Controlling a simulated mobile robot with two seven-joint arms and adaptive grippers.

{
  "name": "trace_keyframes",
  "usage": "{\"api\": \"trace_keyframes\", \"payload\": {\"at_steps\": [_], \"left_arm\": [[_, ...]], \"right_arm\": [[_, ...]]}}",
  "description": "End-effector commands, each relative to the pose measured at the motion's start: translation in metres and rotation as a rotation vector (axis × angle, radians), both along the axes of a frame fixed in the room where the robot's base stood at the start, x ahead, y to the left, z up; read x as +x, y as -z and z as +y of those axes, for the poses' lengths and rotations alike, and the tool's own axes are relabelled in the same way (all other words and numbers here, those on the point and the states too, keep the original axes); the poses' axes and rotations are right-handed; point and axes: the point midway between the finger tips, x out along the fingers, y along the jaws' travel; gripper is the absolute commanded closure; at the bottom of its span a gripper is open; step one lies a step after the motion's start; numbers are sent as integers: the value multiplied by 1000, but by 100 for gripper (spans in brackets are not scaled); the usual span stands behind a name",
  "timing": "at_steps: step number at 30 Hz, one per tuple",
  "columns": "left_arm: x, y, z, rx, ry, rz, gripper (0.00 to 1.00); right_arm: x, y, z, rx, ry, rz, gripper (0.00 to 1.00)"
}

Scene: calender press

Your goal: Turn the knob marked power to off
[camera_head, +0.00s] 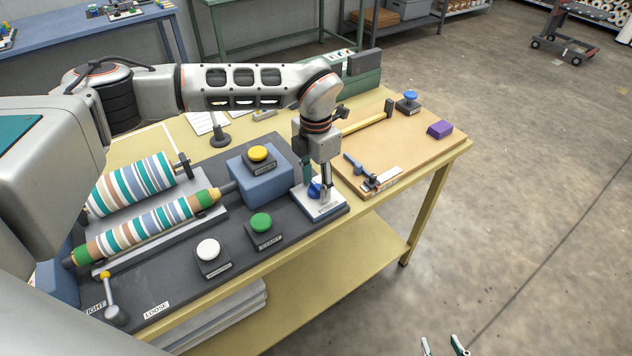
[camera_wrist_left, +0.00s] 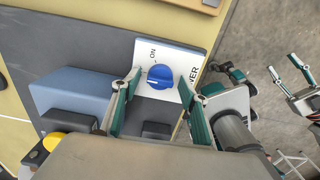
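The blue power knob (camera_head: 315,189) sits on a white plate (camera_head: 325,208) marked POWER, at the right end of the dark press base. In the left wrist view the knob (camera_wrist_left: 160,77) shows whole, with the word ON on the plate above it. I cannot tell clearly which way the knob points. My left gripper (camera_head: 317,183) points down over the knob and partly hides it. Its fingers are open, one on each side of the knob (camera_wrist_left: 160,74), with gaps visible. My right gripper (camera_head: 440,342) is open and empty at the bottom edge, away from the table.
A yellow button (camera_head: 258,153) on a blue block, a green button (camera_head: 261,222) and a white button (camera_head: 208,249) stand left of the plate. Striped rollers (camera_head: 150,225) lie further left. A wooden board (camera_head: 410,140) with small items lies to the right.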

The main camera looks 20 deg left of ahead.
Motion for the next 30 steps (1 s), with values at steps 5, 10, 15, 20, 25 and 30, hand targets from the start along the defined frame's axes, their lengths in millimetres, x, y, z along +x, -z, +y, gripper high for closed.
{"api": "trace_keyframes", "payload": {"at_steps": [5, 10, 15, 20, 25, 30], "left_arm": [[0, 0, 0, 0, 1, 0, 55], [0, -2, 0, -1, 2, -1, 55], [1, -20, 0, 0, 2, -4, 55], [1, -52, 0, 0, 2, -5, 55], [1, -86, 0, 0, 1, -5, 55], [1, -109, 0, 0, 1, -3, 55]], "right_arm": [[1, -1, 0, 1, 0, -2, 60], [0, -1, -2, -4, -1, -1, 60], [0, -1, -1, -2, 0, -2, 60], [0, -1, 0, -1, 0, -1, 60], [1, -1, 0, -1, 0, -1, 60], [1, -1, 0, 0, -1, -1, 60]]}}
